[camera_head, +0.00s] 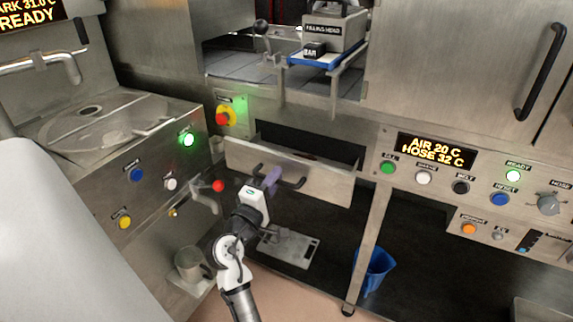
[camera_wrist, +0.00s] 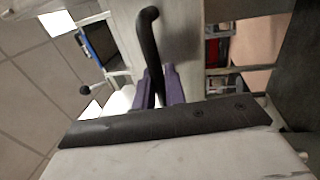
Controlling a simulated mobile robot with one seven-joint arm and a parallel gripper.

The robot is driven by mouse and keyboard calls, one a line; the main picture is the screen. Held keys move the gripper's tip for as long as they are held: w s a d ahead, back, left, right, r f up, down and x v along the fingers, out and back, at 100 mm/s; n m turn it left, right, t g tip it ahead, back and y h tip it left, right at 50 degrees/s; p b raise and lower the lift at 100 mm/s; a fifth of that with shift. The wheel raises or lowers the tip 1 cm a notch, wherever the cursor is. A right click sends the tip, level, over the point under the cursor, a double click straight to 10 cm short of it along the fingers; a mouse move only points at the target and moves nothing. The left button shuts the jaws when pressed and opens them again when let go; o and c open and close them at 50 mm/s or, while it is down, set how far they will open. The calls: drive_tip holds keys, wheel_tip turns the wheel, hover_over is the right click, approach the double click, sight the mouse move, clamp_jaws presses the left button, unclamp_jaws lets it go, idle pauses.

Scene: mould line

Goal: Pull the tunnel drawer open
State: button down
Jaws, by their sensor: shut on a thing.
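The drawer (camera_head: 325,182) is a steel box with a plain front, below the counter in the head view. It stands partly pulled out, and its dark interior shows behind the front. A black bar handle (camera_head: 292,183) is fixed across the front. My gripper (camera_head: 272,178) is at the handle, its purple fingers shut on the bar. In the wrist view, the black handle (camera_wrist: 150,45) runs between the purple fingers of my gripper (camera_wrist: 160,84). The fingers hide part of the bar.
A red-and-yellow stop button (camera_head: 226,116) sits above left of the drawer. A tap (camera_head: 205,190) with a red knob projects at left, above a metal mug (camera_head: 192,265). A blue bin (camera_head: 374,272) stands under the counter at right. A machine head (camera_head: 333,32) sits above.

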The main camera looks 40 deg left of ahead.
drive_tip(key=r+v, duration=0.1)
drive_tip(key=v, duration=0.7)
drive_tip(key=shift+s+r, duration=0.25)
drive_tip(key=shift+s, duration=0.2)
drive_tip(key=c, duration=1.5)
unclamp_jaws()
drive_tip(key=shift+c, duration=0.2)
drive_tip(key=b+v, duration=0.2)
drive_tip(key=v, duration=1.1)
drive_tip(key=shift+s+b, duration=0.3)
drive_tip(key=shift+s, duration=0.1)
drive_tip(key=shift+d, duration=0.15)
